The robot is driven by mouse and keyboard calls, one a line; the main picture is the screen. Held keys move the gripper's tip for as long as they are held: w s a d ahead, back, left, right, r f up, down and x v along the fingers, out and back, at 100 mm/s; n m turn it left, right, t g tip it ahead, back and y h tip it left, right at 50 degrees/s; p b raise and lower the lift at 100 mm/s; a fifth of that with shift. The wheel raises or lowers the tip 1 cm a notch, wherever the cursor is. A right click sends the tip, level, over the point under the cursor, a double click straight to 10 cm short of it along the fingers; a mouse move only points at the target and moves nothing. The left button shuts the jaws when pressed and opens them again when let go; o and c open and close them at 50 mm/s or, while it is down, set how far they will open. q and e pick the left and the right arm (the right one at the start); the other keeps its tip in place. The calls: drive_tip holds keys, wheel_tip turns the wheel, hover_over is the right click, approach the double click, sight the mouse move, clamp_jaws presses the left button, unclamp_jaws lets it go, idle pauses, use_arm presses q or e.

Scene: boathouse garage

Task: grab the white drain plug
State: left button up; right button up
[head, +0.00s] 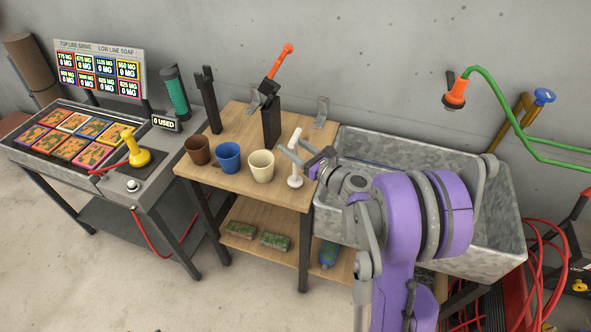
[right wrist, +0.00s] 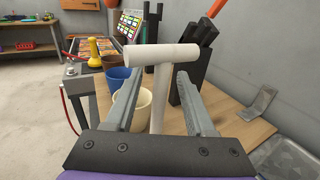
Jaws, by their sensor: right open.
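The white drain plug (head: 295,181) stands upright on the wooden table, near its right end; it has a round base, a thin stem and a T-shaped handle. In the right wrist view the plug (right wrist: 161,54) shows its crossbar at the top and its stem running down between my two fingers. My right gripper (head: 296,151) is open, with one finger on each side of the stem; I cannot tell whether either finger touches it. The plug's base is hidden in the wrist view. My left gripper is not in view.
Brown (head: 197,150), blue (head: 228,158) and cream (head: 261,167) cups stand left of the plug on the wooden table (head: 238,122). A black holder (head: 271,124) with an orange-handled tool stands behind. A metal basin (head: 497,236) is at the right.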

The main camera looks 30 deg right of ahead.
drive_tip(key=shift+x, duration=1.25)
drive_tip(key=shift+s, duration=0.1)
drive_tip(key=shift+d, duration=0.1)
clamp_jaws()
